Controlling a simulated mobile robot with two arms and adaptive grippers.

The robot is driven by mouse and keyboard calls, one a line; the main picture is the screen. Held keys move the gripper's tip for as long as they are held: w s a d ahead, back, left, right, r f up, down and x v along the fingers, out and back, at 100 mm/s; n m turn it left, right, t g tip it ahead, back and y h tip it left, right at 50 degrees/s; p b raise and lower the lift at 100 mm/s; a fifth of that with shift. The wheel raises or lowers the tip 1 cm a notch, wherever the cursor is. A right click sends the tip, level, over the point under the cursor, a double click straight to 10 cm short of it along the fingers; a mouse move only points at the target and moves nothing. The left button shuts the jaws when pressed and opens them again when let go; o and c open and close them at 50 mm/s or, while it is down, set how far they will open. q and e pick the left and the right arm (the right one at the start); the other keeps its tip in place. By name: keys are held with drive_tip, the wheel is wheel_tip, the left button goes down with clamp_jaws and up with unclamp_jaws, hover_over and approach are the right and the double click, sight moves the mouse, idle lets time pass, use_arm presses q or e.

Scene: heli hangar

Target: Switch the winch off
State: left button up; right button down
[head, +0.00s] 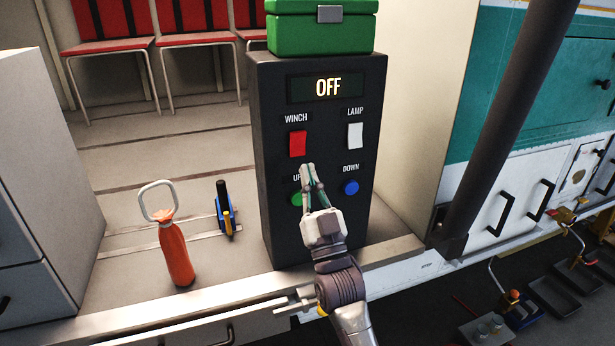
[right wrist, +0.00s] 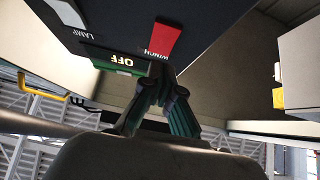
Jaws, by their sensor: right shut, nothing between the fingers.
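The dark winch control box (head: 273,200) stands upright in the middle of the head view, its display (head: 327,87) reading OFF. The red WINCH switch (head: 298,143) is at its upper left and also shows in the right wrist view (right wrist: 167,40). The white LAMP switch (head: 355,136) is at its upper right. My right gripper (head: 308,167) is shut and empty in front of the panel, just below the WINCH switch. Whether it touches the panel I cannot tell. My left gripper is not in view.
A green case (head: 320,33) sits on top of the box. An orange bottle-shaped object (head: 175,252) with a ring handle and a blue tool (head: 226,212) stand to the left. A blue DOWN button (head: 350,187) is beside my gripper. A dark post (head: 510,110) is at right.

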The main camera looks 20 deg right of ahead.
use_arm(q)
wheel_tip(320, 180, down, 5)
drive_tip(key=b, duration=0.4)
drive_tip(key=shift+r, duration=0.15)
use_arm(e)
drive_tip(key=s+f, duration=0.5)
drive_tip(key=f, duration=0.3)
drive_tip(key=shift+d, duration=0.15)
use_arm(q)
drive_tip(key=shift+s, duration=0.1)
use_arm(e)
drive_tip(key=shift+s, duration=0.1)
